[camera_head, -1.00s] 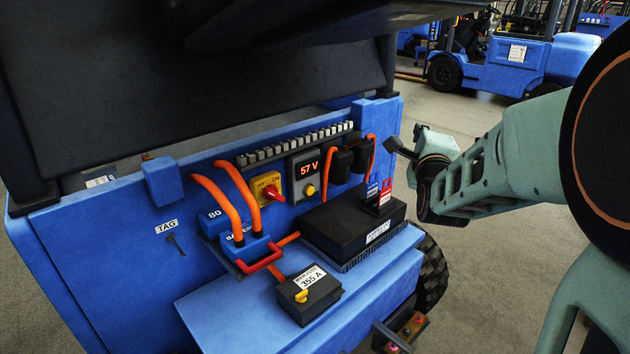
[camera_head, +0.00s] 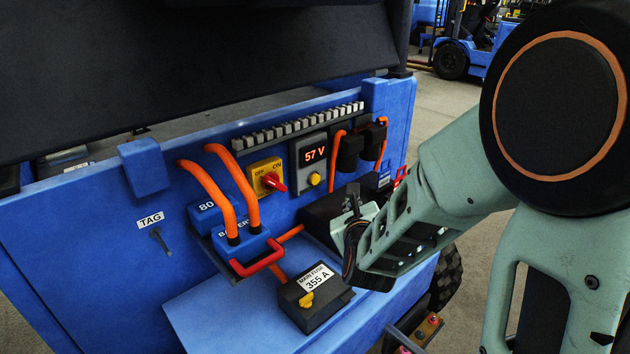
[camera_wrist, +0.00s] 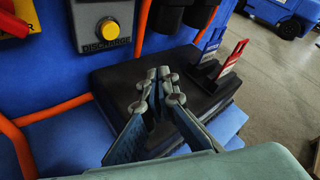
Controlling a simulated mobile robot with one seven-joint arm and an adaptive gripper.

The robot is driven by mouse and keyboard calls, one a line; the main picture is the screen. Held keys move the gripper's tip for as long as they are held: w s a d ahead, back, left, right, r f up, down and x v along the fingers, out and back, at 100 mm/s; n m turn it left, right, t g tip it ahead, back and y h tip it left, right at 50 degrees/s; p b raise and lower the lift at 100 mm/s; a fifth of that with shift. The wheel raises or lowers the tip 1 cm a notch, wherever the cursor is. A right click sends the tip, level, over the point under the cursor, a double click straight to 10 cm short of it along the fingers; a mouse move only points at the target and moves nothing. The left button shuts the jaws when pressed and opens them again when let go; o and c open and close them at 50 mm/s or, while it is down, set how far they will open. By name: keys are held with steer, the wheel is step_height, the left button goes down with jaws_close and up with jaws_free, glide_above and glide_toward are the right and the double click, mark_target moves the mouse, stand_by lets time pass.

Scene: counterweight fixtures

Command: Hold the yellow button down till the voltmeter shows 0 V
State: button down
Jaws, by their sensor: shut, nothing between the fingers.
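The yellow button (camera_head: 315,179) sits on the lower part of a grey panel on the blue fixture. It also shows in the wrist view (camera_wrist: 109,29), above a label reading DISCHARGE.
A black box (camera_wrist: 105,84) stands below the panel, with blue and red tabs (camera_wrist: 229,58) at its right. A red-handled rotary switch (camera_head: 266,177) and orange cables (camera_head: 239,180) are left of the button. A main fuse box (camera_head: 313,297) sits on the blue ledge.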

mark_target(320, 181)
steer(key=shift+w+a+r+p, duration=0.1)
steer(key=shift+w+a+p, duration=0.2)
steer(key=shift+w+a, duration=0.2)
steer(key=w+a+p, duration=0.1)
steer(key=w+a, duration=0.3)
steer(key=shift+f, duration=0.2)
steer(key=shift+w+a+r, duration=0.1)
steer(key=shift+w+a, duration=0.5)
steer(key=shift+a, duration=0.05)
stand_by(0.8)
steer(key=shift+w+a+b, duration=0.3)
steer(key=shift+b, duration=0.2)
steer(key=shift+w+a, duration=0.4)
stand_by(1.7)
